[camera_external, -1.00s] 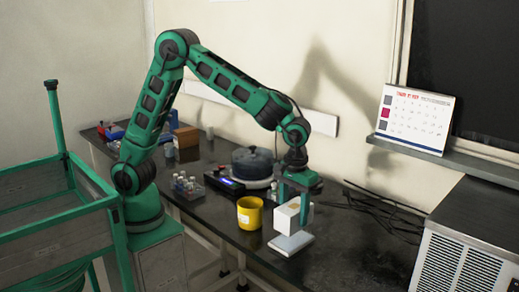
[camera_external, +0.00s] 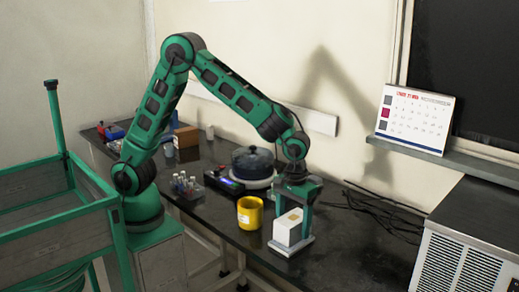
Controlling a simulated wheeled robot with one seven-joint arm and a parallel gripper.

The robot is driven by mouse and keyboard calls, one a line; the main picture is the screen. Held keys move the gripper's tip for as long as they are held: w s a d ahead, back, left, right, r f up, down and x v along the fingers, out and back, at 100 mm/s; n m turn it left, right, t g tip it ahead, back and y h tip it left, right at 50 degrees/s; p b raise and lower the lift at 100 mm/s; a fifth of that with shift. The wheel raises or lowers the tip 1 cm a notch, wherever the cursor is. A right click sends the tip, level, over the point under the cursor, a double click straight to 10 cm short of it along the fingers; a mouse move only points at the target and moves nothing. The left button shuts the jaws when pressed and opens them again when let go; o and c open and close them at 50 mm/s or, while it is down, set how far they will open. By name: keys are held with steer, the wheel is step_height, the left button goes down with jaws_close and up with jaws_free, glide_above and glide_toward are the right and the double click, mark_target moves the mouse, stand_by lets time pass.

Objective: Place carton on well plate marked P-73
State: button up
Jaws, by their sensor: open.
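The carton (camera_external: 287,231), a white box with a small tan patch on top, sits upright on a pale flat well plate (camera_external: 283,251). The plate shows as a thin rim around the carton's base; no P-73 marking is legible. My green gripper (camera_external: 294,209) points down at the carton's far side, with its fingers apart. One finger reaches down beside the carton's right edge; the other is partly hidden behind the carton. I cannot tell if a finger still touches it.
A yellow cup (camera_external: 250,212) stands just left of the plate. Behind it is a round dark pot on a device (camera_external: 253,163). Loose black cables (camera_external: 380,205) lie to the right, near a metal-cased unit (camera_external: 470,262). The bench front right of the plate is clear.

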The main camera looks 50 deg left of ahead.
mark_target(293, 218)
steer(key=shift+r, duration=0.1)
step_height(293, 218, up, 12)
steer(key=a+r+m, duration=0.2)
steer(key=a, duration=1)
steer(key=s+a+f+m, duration=0.2)
steer(key=s+a, duration=0.3)
steer(key=a, duration=0.7)
steer(key=s+a+f+m, duration=0.1)
steer(key=s+a+m, duration=0.1)
steer(key=s+a, duration=0.4)
steer(key=a, duration=0.5)
steer(key=shift+s+a+f, duration=0.25)
steer(key=shift+a+f, duration=0.15)
